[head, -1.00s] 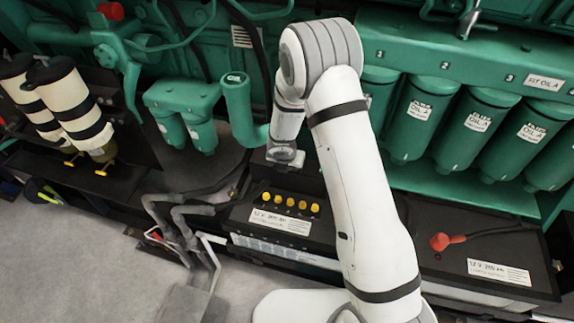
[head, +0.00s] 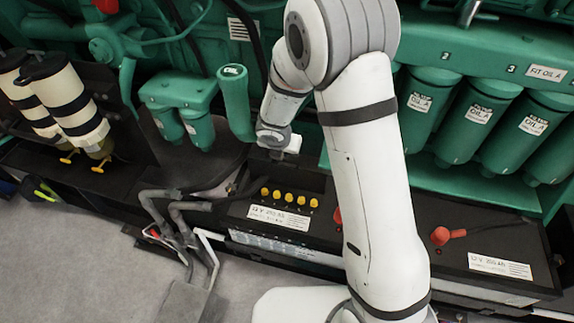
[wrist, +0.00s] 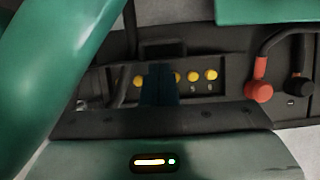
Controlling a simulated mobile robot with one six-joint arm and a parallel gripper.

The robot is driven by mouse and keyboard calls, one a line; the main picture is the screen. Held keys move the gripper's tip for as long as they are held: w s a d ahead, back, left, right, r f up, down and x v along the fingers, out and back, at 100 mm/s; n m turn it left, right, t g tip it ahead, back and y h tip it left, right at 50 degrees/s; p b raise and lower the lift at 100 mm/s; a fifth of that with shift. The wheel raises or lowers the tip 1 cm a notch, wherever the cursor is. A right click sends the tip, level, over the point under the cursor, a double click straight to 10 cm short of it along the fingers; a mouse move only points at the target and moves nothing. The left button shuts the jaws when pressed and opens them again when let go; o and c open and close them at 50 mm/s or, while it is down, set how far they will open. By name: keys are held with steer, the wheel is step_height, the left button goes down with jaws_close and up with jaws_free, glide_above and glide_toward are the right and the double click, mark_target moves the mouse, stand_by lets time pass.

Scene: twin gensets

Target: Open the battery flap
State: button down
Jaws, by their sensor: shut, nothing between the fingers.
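The left battery (head: 235,221), black with a white label and a row of yellow caps (head: 290,198), sits low in the middle of the head view. The caps also show in the wrist view (wrist: 193,76). I cannot make out a separate flap edge; a dark block (wrist: 162,48) stands behind the caps in the wrist view. My gripper's shut fingers (wrist: 160,72) appear as a dark teal shape in front of the caps, hiding part of the row. They hold nothing; contact cannot be told. In the head view the wrist is above and behind the caps, fingertips indistinct.
A right battery (head: 450,264) has a red terminal (head: 440,236); a red and a black terminal show in the wrist view (wrist: 258,90). Green oil filters (head: 470,120) and a green pipe (head: 236,105) crowd around my arm. Grey hoses (head: 180,215) lie left. Open floor (head: 70,270) is front left.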

mark_target(289, 172)
steer(key=shift+t+h, duration=0.3)
steer(key=shift+t, duration=0.3)
steer(key=f+b, duration=0.2)
steer(key=b, duration=0.1)
steer(key=w+d+f+b, duration=0.1)
steer(key=f+b, duration=0.2)
steer(key=w+f+b, duration=0.1)
steer(key=f+b, duration=0.2)
steer(key=shift+w+d+b, duration=0.1)
steer(key=shift+d+b, duration=0.2)
steer(key=shift+b, duration=0.05)
steer(key=shift+w, duration=0.1)
steer(key=shift+w+d+f+p, duration=0.1)
steer(key=shift+w+d+p, duration=0.15)
steer(key=shift+w, duration=0.35)
steer(key=shift+w+d+f+p, duration=0.1)
steer(key=shift+w+p, duration=0.25)
steer(key=shift+w, duration=0.25)
steer(key=shift+r, duration=0.1)
